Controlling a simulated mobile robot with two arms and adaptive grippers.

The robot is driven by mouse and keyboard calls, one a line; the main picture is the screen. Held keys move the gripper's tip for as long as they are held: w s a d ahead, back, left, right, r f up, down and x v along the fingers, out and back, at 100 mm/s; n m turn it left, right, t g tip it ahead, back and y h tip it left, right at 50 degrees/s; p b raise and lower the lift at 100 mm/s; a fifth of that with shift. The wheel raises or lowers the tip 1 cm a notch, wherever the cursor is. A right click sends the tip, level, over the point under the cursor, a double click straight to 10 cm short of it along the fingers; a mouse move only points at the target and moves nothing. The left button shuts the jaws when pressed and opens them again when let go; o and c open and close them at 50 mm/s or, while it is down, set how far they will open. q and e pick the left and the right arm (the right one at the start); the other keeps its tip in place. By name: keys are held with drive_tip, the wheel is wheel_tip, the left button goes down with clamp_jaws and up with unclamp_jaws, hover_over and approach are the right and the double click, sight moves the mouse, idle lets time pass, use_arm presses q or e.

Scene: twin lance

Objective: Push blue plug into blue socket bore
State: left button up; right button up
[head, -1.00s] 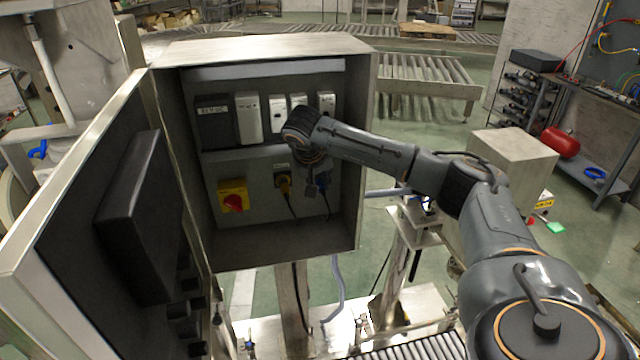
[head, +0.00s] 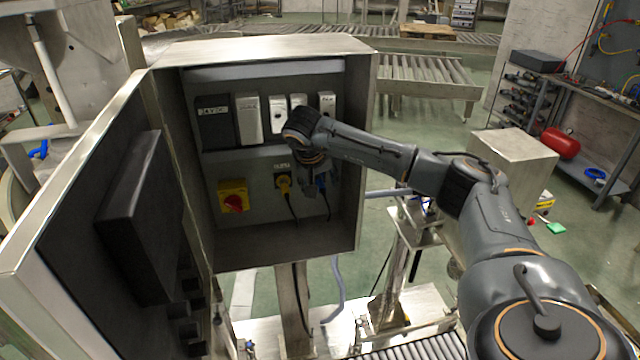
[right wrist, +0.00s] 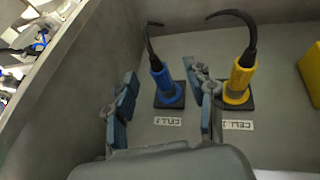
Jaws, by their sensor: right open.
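The blue plug (right wrist: 163,78) with its black cable stands at the blue socket (right wrist: 170,98) on a black base, by a CELL label, in the right wrist view. I cannot tell how deep the plug sits. In the head view a bit of the blue plug (head: 321,185) shows beside my gripper. My right gripper (right wrist: 160,76) is open, with one finger on each side of the blue plug and visible gaps to it. In the head view the right gripper (head: 318,182) is inside the cabinet, in front of its back panel. My left gripper is not in view.
The yellow plug (right wrist: 242,74) in its yellow socket is close beside my right-hand finger. A yellow box with a red knob (head: 233,197) is further left. The cabinet (head: 368,150) side wall is close on the right; its door (head: 75,200) stands open at left.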

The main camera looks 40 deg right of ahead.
drive_tip(key=v, duration=1.2)
